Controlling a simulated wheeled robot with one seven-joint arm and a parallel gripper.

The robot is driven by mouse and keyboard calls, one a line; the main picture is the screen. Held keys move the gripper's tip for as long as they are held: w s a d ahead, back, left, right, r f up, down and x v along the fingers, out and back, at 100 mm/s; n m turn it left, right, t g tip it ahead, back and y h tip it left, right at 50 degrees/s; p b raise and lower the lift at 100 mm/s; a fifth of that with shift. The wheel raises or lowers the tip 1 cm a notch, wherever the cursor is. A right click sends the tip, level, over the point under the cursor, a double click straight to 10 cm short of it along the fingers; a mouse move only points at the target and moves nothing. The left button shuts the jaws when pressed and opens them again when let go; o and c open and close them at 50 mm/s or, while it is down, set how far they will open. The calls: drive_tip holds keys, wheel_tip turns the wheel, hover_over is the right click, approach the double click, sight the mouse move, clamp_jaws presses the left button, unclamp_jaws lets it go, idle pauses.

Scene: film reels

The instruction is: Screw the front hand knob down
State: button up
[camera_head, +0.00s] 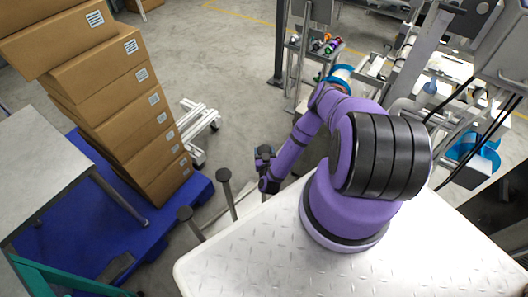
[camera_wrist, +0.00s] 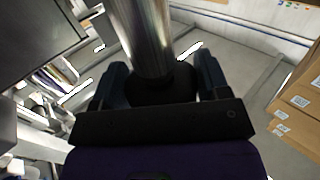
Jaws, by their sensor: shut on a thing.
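In the wrist view, my gripper (camera_wrist: 161,84) has one dark finger on each side of a black hand knob (camera_wrist: 160,95) and is shut on it. The knob sits at the narrow end of a shiny metal cylinder (camera_wrist: 140,38). The cylinder runs from the knob to the top edge of the picture. My dark gripper body hides the lower part of the knob. In the head view my purple arm bends out beyond the white table, but the jaws and this knob cannot be made out clearly there.
Cardboard boxes (camera_head: 125,95) stand stacked on a blue pallet (camera_head: 85,222) at the left. A white diamond-plate table (camera_head: 255,258) lies under my arm. Two dark-topped posts (camera_head: 223,175) stand beyond its edge. Machinery (camera_head: 410,70) fills the right. Open floor (camera_head: 235,60) lies behind.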

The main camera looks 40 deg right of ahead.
drive_tip(key=shift+w+r+m+g+h, duration=0.1)
drive_tip(key=shift+r+m+g+h, duration=0.05)
drive_tip(key=shift+m+g+h, duration=0.55)
drive_tip(key=shift+d+h, duration=0.1)
drive_tip(key=shift+h, duration=0.2)
drive_tip(key=o, duration=0.9)
drive_tip(key=shift+t+y, duration=0.3)
drive_tip(key=shift+y, duration=0.1)
